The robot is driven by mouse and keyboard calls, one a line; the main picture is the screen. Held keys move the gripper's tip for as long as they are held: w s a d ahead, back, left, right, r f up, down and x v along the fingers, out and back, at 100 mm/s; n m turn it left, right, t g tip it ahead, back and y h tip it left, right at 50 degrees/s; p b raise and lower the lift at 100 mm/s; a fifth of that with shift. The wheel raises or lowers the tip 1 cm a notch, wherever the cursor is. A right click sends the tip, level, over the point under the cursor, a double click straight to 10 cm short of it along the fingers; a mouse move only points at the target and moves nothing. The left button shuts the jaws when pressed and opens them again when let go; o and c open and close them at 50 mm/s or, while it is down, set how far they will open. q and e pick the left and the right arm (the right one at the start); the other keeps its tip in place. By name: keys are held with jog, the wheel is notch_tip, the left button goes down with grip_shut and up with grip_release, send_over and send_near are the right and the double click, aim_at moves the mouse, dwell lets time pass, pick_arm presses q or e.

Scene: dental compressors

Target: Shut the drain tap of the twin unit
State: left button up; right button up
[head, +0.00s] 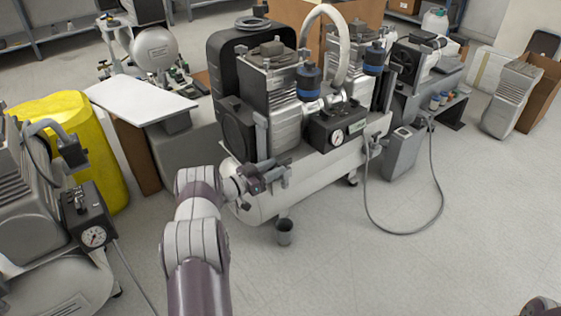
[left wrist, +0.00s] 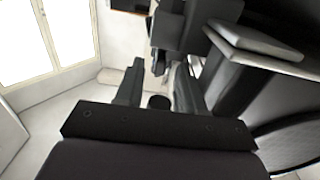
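The twin unit (head: 300,185) stands in the middle of the head view, with two finned pump heads, blue-banded filters and a gauge box (head: 335,128) above a pale horizontal tank. My left gripper (head: 272,178) is at the front left of that tank, close against it. In the left wrist view its two fingers (left wrist: 158,88) stand apart, with a small dark round thing (left wrist: 158,102) seen between them; I cannot tell whether they touch it. The drain tap is not clearly made out, and the gripper covers part of that area.
A hose (head: 437,190) loops over the floor at right. The front floor is clear.

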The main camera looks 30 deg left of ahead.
pick_arm(q)
jog(key=p+v, duration=0.3)
jog(key=v, duration=0.6)
jog(key=shift+s, duration=0.2)
pick_arm(e)
notch_tip(320, 180, up, 4)
jog(key=shift+r, duration=0.1)
pick_arm(q)
jog(key=shift+a, duration=0.15)
